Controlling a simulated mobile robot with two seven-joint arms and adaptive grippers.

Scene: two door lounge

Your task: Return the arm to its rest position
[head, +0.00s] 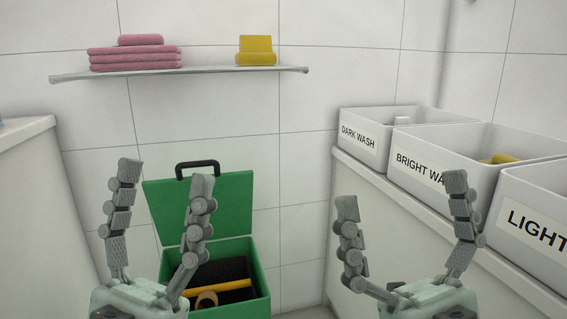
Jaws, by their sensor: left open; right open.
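My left gripper (159,178) is at the lower left, fingers pointing up and spread apart, with nothing between them. It stands in front of the left part of an open green box (235,200) and hides some of it. My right gripper (402,195) is at the lower right, also upright, open and empty. It is in front of the white counter on the right and overlaps the bright wash bin in the picture. Neither gripper holds anything.
The green box holds a yellow bar (232,286) and a tan ring-shaped item (206,299). A wall shelf (210,70) bears pink towels (135,55) and yellow cloths (256,50). Labelled bins (362,133) line the right counter (358,170). Another counter (30,190) is at left.

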